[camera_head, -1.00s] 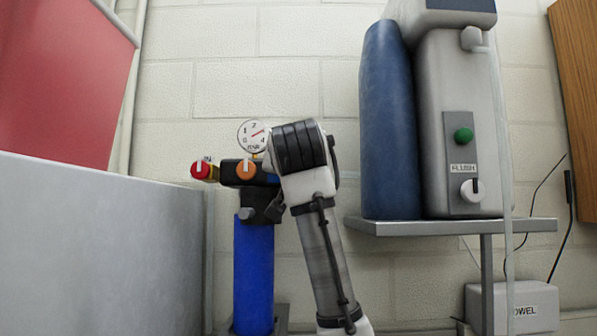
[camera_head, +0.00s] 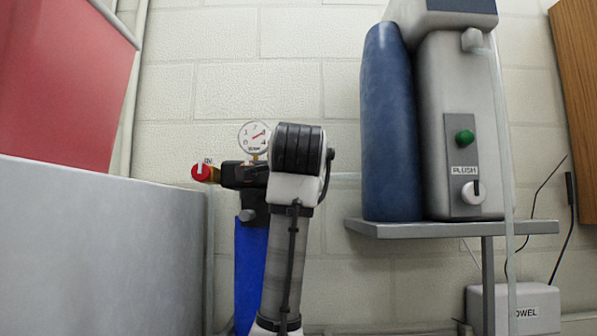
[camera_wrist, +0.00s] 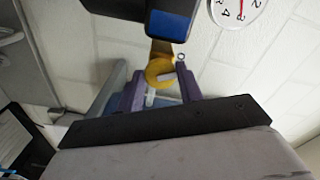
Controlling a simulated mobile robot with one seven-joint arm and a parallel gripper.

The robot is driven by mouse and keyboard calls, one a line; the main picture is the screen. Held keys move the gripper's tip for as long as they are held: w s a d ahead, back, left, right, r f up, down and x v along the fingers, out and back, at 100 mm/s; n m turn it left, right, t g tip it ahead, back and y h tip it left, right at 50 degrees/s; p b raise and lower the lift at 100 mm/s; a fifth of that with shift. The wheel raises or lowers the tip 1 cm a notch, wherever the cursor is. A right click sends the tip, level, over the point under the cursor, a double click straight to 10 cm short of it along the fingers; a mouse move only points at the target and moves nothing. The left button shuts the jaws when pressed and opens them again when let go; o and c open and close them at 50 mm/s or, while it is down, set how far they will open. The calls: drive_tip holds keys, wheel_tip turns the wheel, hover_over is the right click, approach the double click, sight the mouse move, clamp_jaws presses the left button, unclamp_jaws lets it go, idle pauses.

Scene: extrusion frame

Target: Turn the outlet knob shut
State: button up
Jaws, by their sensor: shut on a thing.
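The dark regulator body (camera_head: 236,175) sits above a blue cylinder (camera_head: 250,262) in the head view, with a round gauge (camera_head: 254,137) over it. In the wrist view a yellow knob (camera_wrist: 159,70) with a pale pointer hangs on a brass stem below the dark block. I take it as the outlet knob; my arm hides it in the head view. My gripper (camera_wrist: 160,86) has its purple fingers on either side of this knob and is shut on it.
A grey wall panel (camera_head: 90,250) stands at the left. The bare block wall lies behind.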

drive_tip(key=m, duration=0.4)
drive_tip(key=shift+m, duration=0.4)
idle(0.4)
drive_tip(key=o, duration=1)
drive_tip(key=s+b, duration=0.5)
drive_tip(key=s, duration=0.8)
drive_tip(key=shift+s+b, duration=0.3)
drive_tip(key=shift+s, duration=0.1)
